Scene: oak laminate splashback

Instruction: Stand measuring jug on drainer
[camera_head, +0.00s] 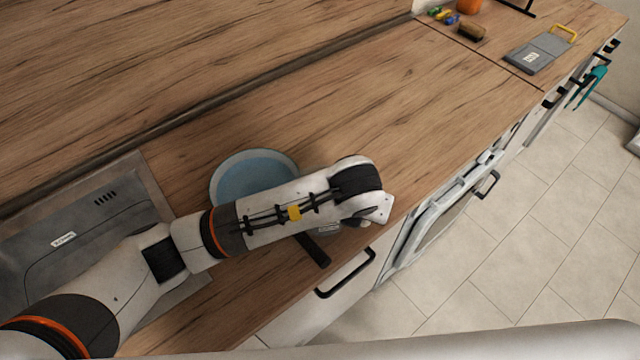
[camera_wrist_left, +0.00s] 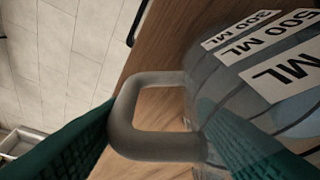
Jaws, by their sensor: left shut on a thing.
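The measuring jug (camera_wrist_left: 225,100) is clear grey with white "500 ML" labels and fills the right of the left wrist view. Its grey loop handle (camera_wrist_left: 150,85) lies between the green finger pads of my left gripper (camera_wrist_left: 155,140), which is shut on it. In the head view my left gripper (camera_head: 372,216) is over the counter's front edge, and the arm hides most of the jug. A grey metal sink unit (camera_head: 110,225) with slots and a label is at the left; it seems to include the drainer. My right gripper is not in view.
A blue round pan (camera_head: 250,170) with a dark handle (camera_head: 313,250) lies under my left arm. The wooden counter (camera_head: 380,120) is clear to the right of it.

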